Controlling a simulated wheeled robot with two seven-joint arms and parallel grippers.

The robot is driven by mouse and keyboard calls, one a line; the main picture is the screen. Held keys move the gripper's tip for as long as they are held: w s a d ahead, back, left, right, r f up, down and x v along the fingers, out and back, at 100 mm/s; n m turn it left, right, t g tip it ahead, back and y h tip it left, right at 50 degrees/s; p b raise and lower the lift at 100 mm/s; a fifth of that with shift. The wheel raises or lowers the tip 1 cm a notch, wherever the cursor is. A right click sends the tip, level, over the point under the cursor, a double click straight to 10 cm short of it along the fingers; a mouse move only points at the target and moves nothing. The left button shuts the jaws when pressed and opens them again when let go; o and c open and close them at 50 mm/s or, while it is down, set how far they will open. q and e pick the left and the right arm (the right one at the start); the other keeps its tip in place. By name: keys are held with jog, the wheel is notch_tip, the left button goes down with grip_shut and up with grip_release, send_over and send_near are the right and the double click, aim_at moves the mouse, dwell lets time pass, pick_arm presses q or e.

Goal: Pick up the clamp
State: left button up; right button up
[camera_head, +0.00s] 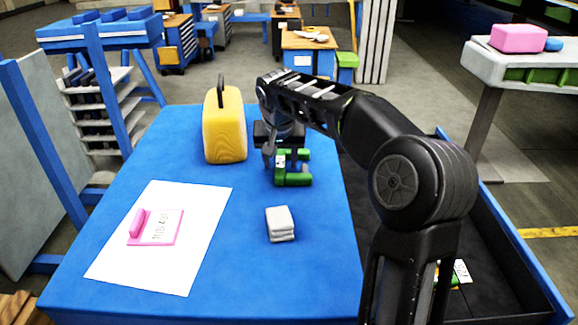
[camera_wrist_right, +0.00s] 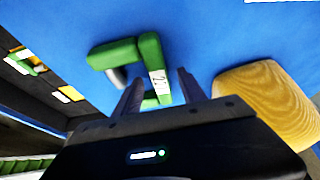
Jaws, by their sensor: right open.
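The green clamp (camera_head: 294,179) is C-shaped with a white label and lies on the blue table (camera_head: 190,275), right of the yellow case. My right gripper (camera_head: 270,160) is over the far-left part of the clamp, with its fingers pointing down. In the right wrist view the clamp (camera_wrist_right: 150,62) shows beyond the fingertips, and the right gripper (camera_wrist_right: 158,82) is open, with part of the clamp showing between its spread fingers. I cannot tell whether the fingers touch the clamp. My left gripper is not in view.
A yellow case (camera_head: 225,130) with a dark handle stands close to the left of the right gripper. A grey-white block stack (camera_head: 281,224) sits nearer. A pink piece (camera_head: 155,227) lies on a white sheet (camera_head: 205,207). A dark tray (camera_head: 497,275) borders the right side.

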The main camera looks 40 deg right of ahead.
jog(key=shift+c, duration=0.3)
grip_shut()
dwell(0.5)
